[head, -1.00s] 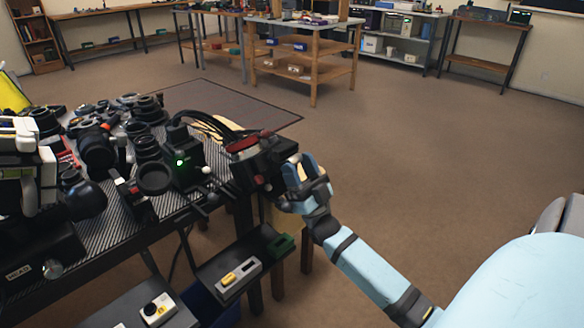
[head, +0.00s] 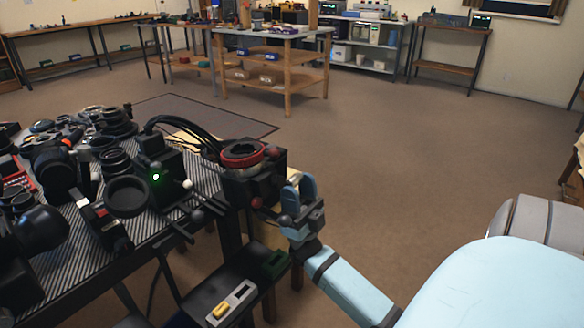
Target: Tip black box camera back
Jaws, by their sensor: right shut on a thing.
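The black box camera (head: 262,183) has a red ring (head: 241,155) around its round opening, which faces mostly upward. It is at the right end of the bench, beside a black box with a green light (head: 160,172). My right gripper (head: 284,208) comes in from the right and is shut on the camera's right side. Its fingertips are partly hidden, so the exact grip point is unclear. I cannot tell whether the camera's underside touches anything. My left gripper is not in view.
Lenses and dark parts crowd the striped bench mat (head: 150,236) on the left. Black cables (head: 180,123) arch behind the camera. A lower black shelf (head: 205,278) holds a grey-and-yellow piece (head: 230,303). Open floor (head: 400,150) lies to the right.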

